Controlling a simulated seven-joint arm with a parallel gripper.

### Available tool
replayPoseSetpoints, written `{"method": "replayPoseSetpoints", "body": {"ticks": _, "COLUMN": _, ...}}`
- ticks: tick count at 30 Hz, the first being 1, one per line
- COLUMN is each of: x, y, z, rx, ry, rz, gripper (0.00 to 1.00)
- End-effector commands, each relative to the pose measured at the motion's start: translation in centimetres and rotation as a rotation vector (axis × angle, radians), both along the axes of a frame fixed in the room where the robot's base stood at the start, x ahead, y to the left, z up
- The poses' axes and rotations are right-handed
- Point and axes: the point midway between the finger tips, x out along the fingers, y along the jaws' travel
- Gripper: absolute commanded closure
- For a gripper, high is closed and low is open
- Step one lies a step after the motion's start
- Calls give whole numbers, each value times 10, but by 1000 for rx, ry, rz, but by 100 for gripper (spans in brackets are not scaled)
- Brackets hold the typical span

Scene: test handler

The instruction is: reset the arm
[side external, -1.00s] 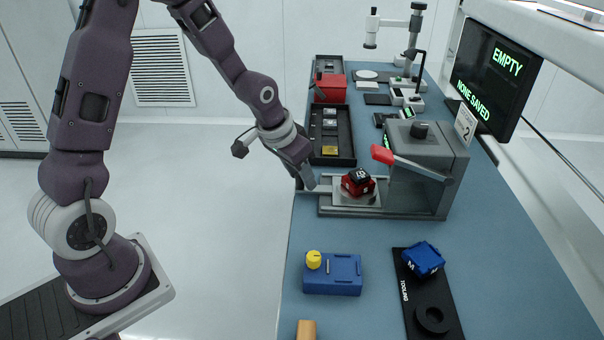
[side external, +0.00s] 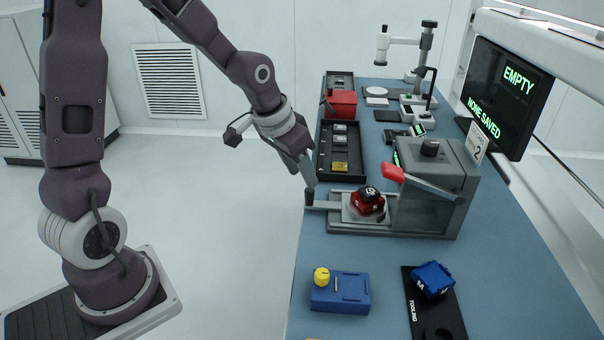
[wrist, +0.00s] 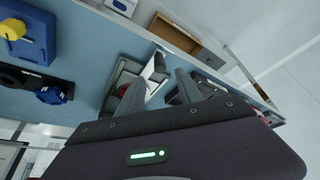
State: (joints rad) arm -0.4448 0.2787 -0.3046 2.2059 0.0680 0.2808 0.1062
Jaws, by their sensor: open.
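My gripper (side external: 309,192) is at the left end of the grey test handler's (side external: 436,190) sliding tray (side external: 352,213). The tray sticks out to the left and carries a red block (side external: 366,205) with a black piece on top. In the wrist view my two fingers (wrist: 158,95) are apart with nothing seen between them but the tray end beyond. I cannot tell whether a finger touches the tray. The handler has a red-tipped lever (side external: 393,173). The dark screen (side external: 508,88) reads EMPTY and NONE SAVED.
A blue box with a yellow knob (side external: 340,292) sits at the front of the bench. A black tooling plate (side external: 425,310) holds a blue block (side external: 432,279). Dark trays (side external: 342,172) and a red box (side external: 341,103) lie behind. Open floor is left of the bench.

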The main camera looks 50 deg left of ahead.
Motion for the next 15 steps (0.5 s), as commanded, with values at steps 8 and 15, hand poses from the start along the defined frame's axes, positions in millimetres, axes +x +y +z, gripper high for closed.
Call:
{"method": "replayPoseSetpoints", "body": {"ticks": 8, "x": -88, "y": -28, "z": 79, "rx": 88, "ry": -38, "rz": -4, "gripper": 58}}
{"method": "replayPoseSetpoints", "body": {"ticks": 15, "x": -206, "y": -52, "z": 113, "rx": 29, "ry": -91, "rz": 5, "gripper": 58}}
